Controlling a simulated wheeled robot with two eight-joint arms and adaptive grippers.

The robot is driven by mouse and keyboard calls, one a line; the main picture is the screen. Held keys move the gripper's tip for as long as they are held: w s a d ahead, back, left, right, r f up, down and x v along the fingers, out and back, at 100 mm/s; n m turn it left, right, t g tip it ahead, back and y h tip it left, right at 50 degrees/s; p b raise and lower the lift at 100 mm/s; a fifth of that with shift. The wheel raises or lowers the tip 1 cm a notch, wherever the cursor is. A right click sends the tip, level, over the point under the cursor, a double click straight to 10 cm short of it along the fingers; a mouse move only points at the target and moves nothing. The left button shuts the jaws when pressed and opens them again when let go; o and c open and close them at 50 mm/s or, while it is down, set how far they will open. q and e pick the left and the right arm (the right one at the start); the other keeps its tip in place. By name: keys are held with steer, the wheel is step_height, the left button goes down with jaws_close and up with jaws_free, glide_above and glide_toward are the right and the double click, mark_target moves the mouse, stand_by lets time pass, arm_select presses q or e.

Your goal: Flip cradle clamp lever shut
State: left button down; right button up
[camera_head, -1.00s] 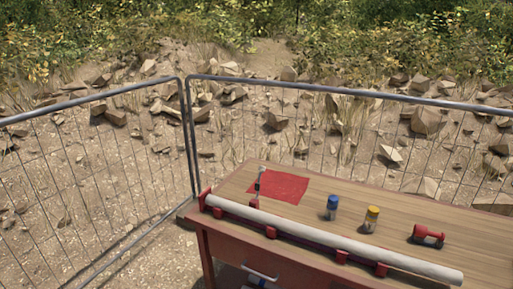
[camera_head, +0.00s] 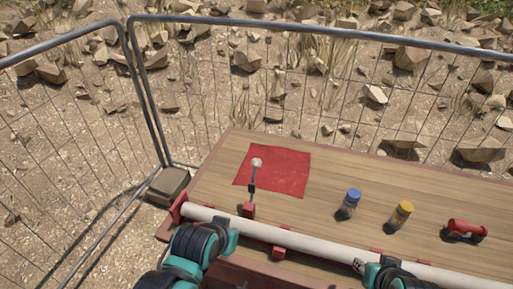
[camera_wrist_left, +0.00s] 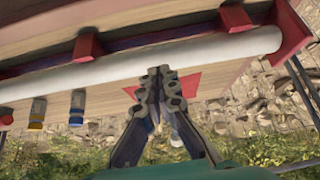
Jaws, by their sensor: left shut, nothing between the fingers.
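The clamp lever (camera_head: 253,184) stands nearly upright, with a pale knob on top, at the left end of the cradle. Its red base (camera_head: 248,210) is beside the long white tube (camera_head: 330,252) lying in the cradle. The tube also crosses the left wrist view (camera_wrist_left: 90,80), which appears upside down. My left gripper (camera_wrist_left: 166,75) is shut and empty, its fingertips overlapping the tube in that view; contact cannot be judged. The lever cannot be made out there.
A red cloth (camera_head: 284,170) lies on the wooden table (camera_head: 330,185) behind the cradle. A blue-capped bottle (camera_head: 349,204), a yellow-capped bottle (camera_head: 399,215) and a red tool (camera_head: 466,230) are to the right. A wire fence (camera_head: 300,85) stands behind the table.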

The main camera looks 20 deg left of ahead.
steer(key=shift+o, duration=0.7)
arm_select(q)
steer(key=w+r+g+p, duration=0.3)
steer(key=w+r+p, duration=0.9)
steer(key=w+r, duration=0.25)
steer(key=w+r+m+g+p, duration=0.1)
steer(key=w+g+p, duration=0.2)
steer(key=w+p, duration=0.5)
steer(key=w, duration=0.5)
steer(key=shift+w+d+r+m+h, duration=0.2)
steer(key=shift+d+m+h, duration=0.1)
steer(key=shift+d+m, duration=0.1)
arm_select(e)
step_height(320, 180, up, 20)
